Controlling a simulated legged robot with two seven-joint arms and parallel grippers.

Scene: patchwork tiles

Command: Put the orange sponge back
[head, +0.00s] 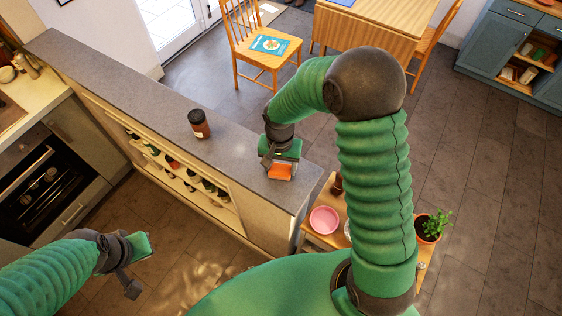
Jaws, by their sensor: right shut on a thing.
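The orange sponge (280,171) is at the right end of the grey counter top, under my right gripper (281,163). My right gripper is shut on the sponge. The sponge is at or just above the counter surface; I cannot tell if it touches. The gripper hides part of it. My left gripper (136,266) is over the floor at the lower left, its fingers apart and nothing between them.
A brown jar (198,124) with a dark lid stands on the counter (150,92), left of the sponge. A small wooden table (318,241) beyond the counter's end holds a pink bowl (324,220) and a potted plant (430,228). Shelves with bottles are below the counter.

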